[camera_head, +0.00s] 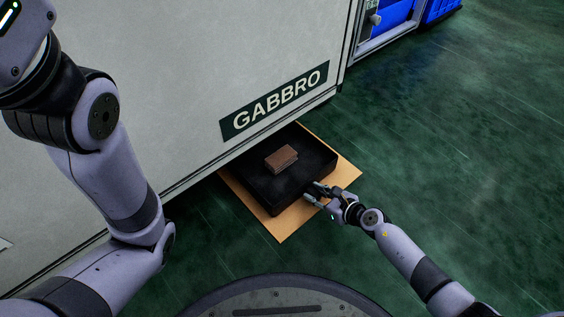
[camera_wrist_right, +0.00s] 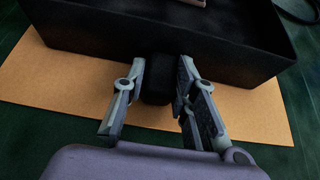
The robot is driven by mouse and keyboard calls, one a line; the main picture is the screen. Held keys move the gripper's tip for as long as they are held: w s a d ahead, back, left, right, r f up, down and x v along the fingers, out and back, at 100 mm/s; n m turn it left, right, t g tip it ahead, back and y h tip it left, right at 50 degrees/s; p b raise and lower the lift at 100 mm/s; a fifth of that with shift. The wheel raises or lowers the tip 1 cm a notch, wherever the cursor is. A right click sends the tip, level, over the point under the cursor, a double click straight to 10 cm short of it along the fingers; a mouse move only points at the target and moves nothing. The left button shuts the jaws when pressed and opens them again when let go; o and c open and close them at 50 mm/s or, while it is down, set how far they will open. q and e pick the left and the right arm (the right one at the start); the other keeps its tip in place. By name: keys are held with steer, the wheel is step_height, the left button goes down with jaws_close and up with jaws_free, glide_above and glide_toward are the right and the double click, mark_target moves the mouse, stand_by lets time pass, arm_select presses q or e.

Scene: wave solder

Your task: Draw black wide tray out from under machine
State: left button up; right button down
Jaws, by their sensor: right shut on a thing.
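The black wide tray (camera_head: 310,183) sits on a tan sheet on the floor, partly out from under the pale machine. Its far part is hidden under the machine's lower edge. A small brown block-like stack (camera_head: 281,157) lies in the tray. My right gripper (camera_head: 314,192) is at the tray's front right side. In the right wrist view the fingers (camera_wrist_right: 155,85) are shut on a dark knob-like handle on the wall of the black tray (camera_wrist_right: 190,45). My left arm crosses the left of the head view, but its gripper is out of the picture.
The machine (camera_head: 200,80) marked GABBRO stands over the tray's back. The tan sheet (camera_head: 282,228) reaches past the tray's front and right. Green floor (camera_head: 460,150) is open to the right. Blue bins (camera_head: 440,10) stand at the upper right.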

mark_target(344, 228)
steer(key=shift+s+d+b, duration=0.2)
steer(key=shift+s+d, duration=0.75)
steer(key=shift+s, duration=0.2)
steer(key=shift+s+d+b, duration=0.15)
steer(key=shift+s+d, duration=0.75)
steer(key=shift+s, duration=0.25)
steer(key=shift+s+d+b, duration=0.25)
steer(key=shift+s+d, duration=0.25)
steer(key=shift+s, duration=0.15)
steer(key=shift+s+d+b, duration=0.2)
steer(key=shift+s+d, duration=0.25)
steer(key=shift+s, duration=0.2)
steer(key=shift+s+d+b, duration=0.5)
steer(key=shift+s+d, duration=0.25)
steer(key=shift+s, duration=0.2)
steer(key=shift+s+d, duration=0.15)
steer(key=shift+s, duration=0.1)
